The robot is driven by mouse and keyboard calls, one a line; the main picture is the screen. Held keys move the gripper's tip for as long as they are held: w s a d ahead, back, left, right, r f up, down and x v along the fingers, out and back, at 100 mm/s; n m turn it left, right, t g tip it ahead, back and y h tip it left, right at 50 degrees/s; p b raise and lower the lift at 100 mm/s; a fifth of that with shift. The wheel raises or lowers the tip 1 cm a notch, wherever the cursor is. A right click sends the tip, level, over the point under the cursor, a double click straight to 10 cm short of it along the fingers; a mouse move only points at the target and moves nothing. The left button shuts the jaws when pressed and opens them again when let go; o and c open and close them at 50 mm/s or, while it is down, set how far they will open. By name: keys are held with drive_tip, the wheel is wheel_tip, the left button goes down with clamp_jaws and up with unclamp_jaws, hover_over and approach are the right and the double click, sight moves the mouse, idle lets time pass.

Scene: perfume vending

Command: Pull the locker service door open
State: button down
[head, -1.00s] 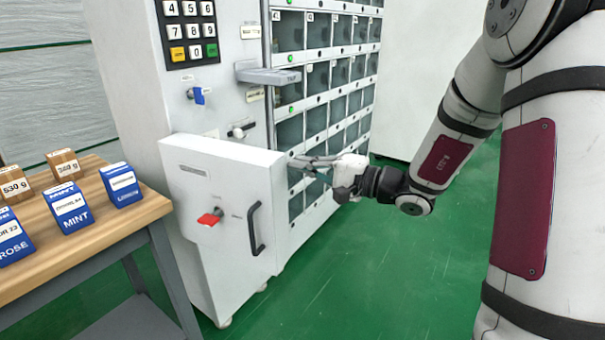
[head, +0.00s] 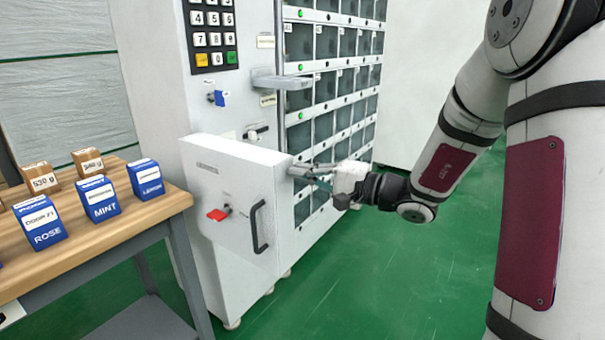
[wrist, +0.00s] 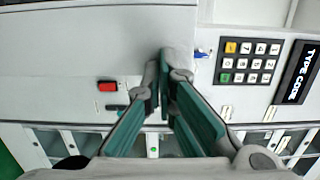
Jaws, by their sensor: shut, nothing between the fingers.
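The white service door (head: 222,196) is a thick panel low on the locker cabinet, standing out in front of its face. It has a red latch (head: 217,214) and an upright black handle (head: 259,226) near its right edge. I cannot tell how wide its gap is. My gripper (head: 300,172) is at the door's upper right edge, above and behind the handle, and holds nothing. I cannot tell whether it touches the door. In the wrist view, the green-padded fingers (wrist: 165,75) meet at the tips in front of a white panel.
The locker cabinet has a keypad (head: 210,30), a grey shelf (head: 281,80), a blue key (head: 216,98) and rows of compartments (head: 325,85). A wooden table (head: 120,225) with blue and brown boxes stands at left. Green floor (head: 380,270) is clear at right.

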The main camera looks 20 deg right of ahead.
drive_tip(key=shift+d, duration=0.1)
drive_tip(key=s+d, duration=0.3)
drive_tip(key=s, duration=0.5)
drive_tip(key=s+a+r+n+g, duration=0.1)
drive_tip(key=s+a+n+g, duration=0.6)
drive_tip(key=s+a+g, duration=0.65)
drive_tip(key=s+d+f+n+h, duration=0.1)
drive_tip(key=s+d+f+h, duration=0.15)
drive_tip(key=s+h, duration=0.45)
drive_tip(key=s+d+f+n+h, duration=0.1)
drive_tip(key=s+d+h, duration=0.2)
drive_tip(key=s, duration=0.8)
drive_tip(key=d+r+t+h+p, duration=0.1)
drive_tip(key=d+r+t+p, duration=0.1)
drive_tip(key=r+p, duration=1.1)
drive_tip(key=s+d+r+t+h+p, duration=0.1)
drive_tip(key=d+r+t+p, duration=0.1)
drive_tip(key=r+p, duration=1.2)
drive_tip(key=shift+d+r, duration=0.15)
drive_tip(key=shift+r, duration=0.5)
